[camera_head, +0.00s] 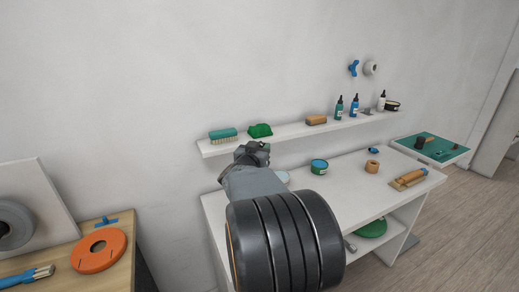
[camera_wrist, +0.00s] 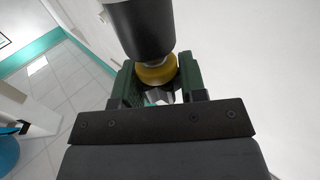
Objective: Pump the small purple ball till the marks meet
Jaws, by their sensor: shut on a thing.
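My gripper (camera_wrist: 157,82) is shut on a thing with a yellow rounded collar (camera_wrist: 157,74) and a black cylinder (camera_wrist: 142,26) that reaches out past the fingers. I cannot tell what this thing is. In the head view my gripper (camera_head: 252,153) is in front of the wall shelf, near its left part, and the held thing is hidden or too small to make out. No purple ball shows in either view, and no marks can be read.
The wall shelf (camera_head: 290,133) holds a teal brush (camera_head: 223,135), a green lump (camera_head: 260,130) and several bottles. An orange disc (camera_head: 85,262) lies on the left bench.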

